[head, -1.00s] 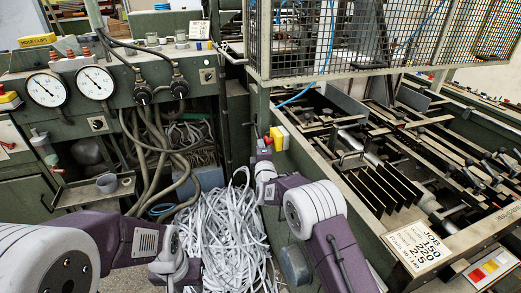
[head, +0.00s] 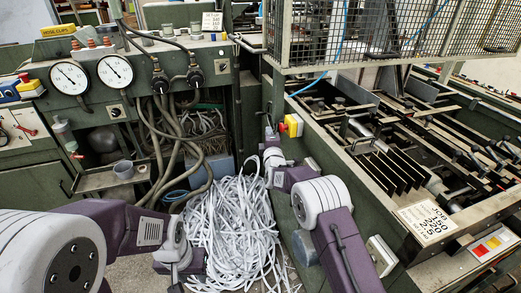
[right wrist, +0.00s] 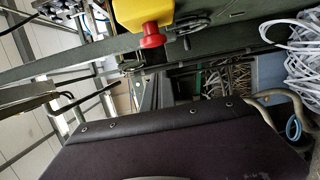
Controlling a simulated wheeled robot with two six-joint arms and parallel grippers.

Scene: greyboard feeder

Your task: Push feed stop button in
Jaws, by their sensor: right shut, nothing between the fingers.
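A red button (head: 282,127) sticks out to the left from a yellow box (head: 294,124) on the green machine's side, below the mesh cage. I cannot read a label on it. In the right wrist view the red button (right wrist: 152,39) and yellow box (right wrist: 142,12) are at the top, above my dark wrist body. My right gripper (head: 269,134) is small in the head view, shut and empty, just left of the button with a narrow visible gap. My left gripper (head: 180,285) hangs down at the bottom edge, its fingertips not clearly shown.
White strip waste (head: 235,225) lies heaped on the floor between the machines. A mesh cage (head: 390,35) overhangs the feeder bed on the right. A pale switch box (head: 381,255) sits lower on the feeder side. Gauges (head: 115,70) and hoses are on the left machine.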

